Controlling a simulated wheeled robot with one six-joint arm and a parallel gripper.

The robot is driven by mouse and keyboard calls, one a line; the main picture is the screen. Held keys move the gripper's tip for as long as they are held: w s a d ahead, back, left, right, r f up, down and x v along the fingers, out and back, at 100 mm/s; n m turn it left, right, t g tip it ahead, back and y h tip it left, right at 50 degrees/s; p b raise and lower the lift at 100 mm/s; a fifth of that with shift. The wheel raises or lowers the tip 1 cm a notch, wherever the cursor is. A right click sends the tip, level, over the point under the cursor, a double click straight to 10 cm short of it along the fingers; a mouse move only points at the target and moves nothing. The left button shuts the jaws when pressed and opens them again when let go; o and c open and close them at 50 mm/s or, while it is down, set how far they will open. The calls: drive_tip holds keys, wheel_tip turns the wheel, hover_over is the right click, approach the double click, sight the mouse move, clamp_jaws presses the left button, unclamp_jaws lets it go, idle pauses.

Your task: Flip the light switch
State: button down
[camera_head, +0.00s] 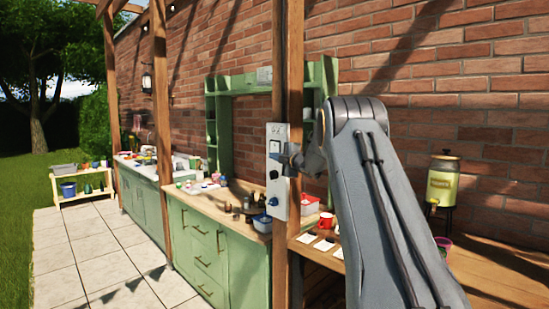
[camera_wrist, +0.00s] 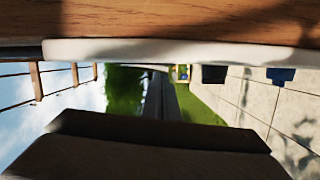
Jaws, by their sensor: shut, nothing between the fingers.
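A white switch panel (camera_head: 279,190) is fixed upright on a wooden post (camera_head: 287,60). It carries dark switch parts (camera_head: 274,173) and a blue part (camera_head: 274,201) low down. My gripper (camera_head: 285,158) is shut and empty, at the panel's upper half from the right side. It hides part of the panel, and I cannot tell whether it touches. In the wrist view the panel (camera_wrist: 150,50) shows edge-on below the wood, with a black part (camera_wrist: 213,74) and a blue part (camera_wrist: 281,75) sticking out. My dark fingers (camera_wrist: 160,140) lie close below it. The switch's position cannot be told.
A green counter (camera_head: 240,262) with pots and dishes stands behind the post. A wooden table (camera_head: 490,262) at the right holds a red cup (camera_head: 326,220) and a yellow-green dispenser (camera_head: 443,184). A brick wall is behind. The paved floor (camera_head: 95,250) at left is clear.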

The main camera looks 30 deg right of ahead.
drive_tip(key=shift+d+f+b, duration=0.1)
drive_tip(key=shift+b, duration=0.2)
drive_tip(key=shift+w+d+n+b, duration=0.2)
drive_tip(key=shift+n+b, duration=0.1)
drive_tip(key=shift+b, duration=0.25)
drive_tip(key=shift+s, duration=0.1)
drive_tip(key=shift+a, duration=0.15)
drive_tip(key=s+a+b, duration=0.2)
drive_tip(key=s+b, duration=0.4)
drive_tip(key=s, duration=0.5)
drive_tip(key=shift+s+a+f, duration=0.15)
drive_tip(key=shift+a+f, duration=0.1)
drive_tip(key=shift+f, duration=0.15)
